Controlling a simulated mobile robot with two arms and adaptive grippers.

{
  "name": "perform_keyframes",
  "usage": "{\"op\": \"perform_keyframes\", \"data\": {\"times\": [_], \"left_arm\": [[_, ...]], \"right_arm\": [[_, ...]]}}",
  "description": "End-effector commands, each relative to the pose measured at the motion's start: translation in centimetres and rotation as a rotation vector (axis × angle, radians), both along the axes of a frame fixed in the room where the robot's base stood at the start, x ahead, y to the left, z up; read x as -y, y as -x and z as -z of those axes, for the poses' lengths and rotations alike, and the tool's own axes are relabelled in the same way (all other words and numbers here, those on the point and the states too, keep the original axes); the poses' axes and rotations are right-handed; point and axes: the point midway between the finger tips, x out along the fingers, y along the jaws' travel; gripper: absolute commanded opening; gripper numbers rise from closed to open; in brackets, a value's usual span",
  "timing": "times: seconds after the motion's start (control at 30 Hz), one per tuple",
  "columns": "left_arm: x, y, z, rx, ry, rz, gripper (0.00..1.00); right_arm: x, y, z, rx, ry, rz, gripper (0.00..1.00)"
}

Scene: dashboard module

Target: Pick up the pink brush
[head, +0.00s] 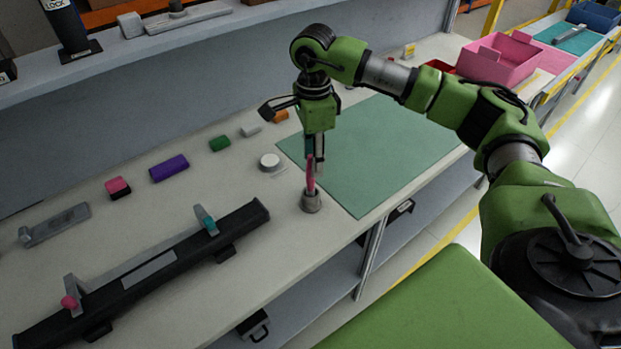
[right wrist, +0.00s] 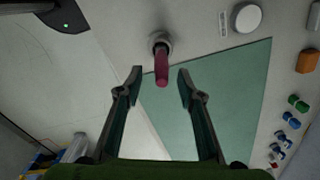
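The pink brush (head: 310,178) stands upright in a small grey round holder (head: 311,203) near the table's front edge, by the corner of the green mat. It also shows in the right wrist view (right wrist: 161,72), with its end pointing toward the camera. My right gripper (head: 314,160) points down directly above the brush in the head view. In the right wrist view its two fingers (right wrist: 160,74) are open, one on either side of the brush, with gaps between. My left gripper is not in view.
The green mat (head: 375,160) lies right of the holder. A white round piece (head: 270,161) sits behind it. A long black module (head: 150,268) lies at the front left. Purple (head: 169,168) and green (head: 219,143) cylinders lie farther back. A pink bin (head: 499,60) stands at the far right.

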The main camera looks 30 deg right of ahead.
Motion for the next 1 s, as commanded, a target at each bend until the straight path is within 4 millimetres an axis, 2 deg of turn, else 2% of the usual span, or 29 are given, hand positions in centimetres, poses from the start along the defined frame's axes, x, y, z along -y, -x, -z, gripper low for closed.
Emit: {"op": "perform_keyframes", "data": {"times": [0.27, 0.4, 0.5, 0.8, 0.83, 0.9, 0.97, 1.0], "left_arm": [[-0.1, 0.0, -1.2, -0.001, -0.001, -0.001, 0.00], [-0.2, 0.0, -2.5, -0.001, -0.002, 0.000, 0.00], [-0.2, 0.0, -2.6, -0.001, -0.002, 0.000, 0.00], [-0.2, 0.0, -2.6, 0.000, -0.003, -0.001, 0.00], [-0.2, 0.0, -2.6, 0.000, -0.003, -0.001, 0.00], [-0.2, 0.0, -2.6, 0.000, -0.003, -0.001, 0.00], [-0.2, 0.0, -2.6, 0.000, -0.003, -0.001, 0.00], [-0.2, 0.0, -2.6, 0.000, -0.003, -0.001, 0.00]], "right_arm": [[-0.1, 0.0, 2.0, -0.002, -0.001, 0.000, 0.35], [-0.2, -0.2, 4.2, -0.004, -0.001, -0.001, 0.35], [-0.2, -0.2, 5.6, -0.001, -0.003, -0.001, 0.35], [-0.2, -0.3, 6.4, 0.002, -0.003, -0.001, 0.35], [-0.2, -0.3, 6.4, 0.002, -0.003, -0.001, 0.32], [-0.2, -0.3, 6.4, 0.002, -0.003, -0.001, 0.14], [-0.2, -0.3, 6.4, 0.002, -0.003, -0.001, 0.00], [-0.2, -0.3, 6.4, 0.002, -0.003, -0.001, 0.00]]}}
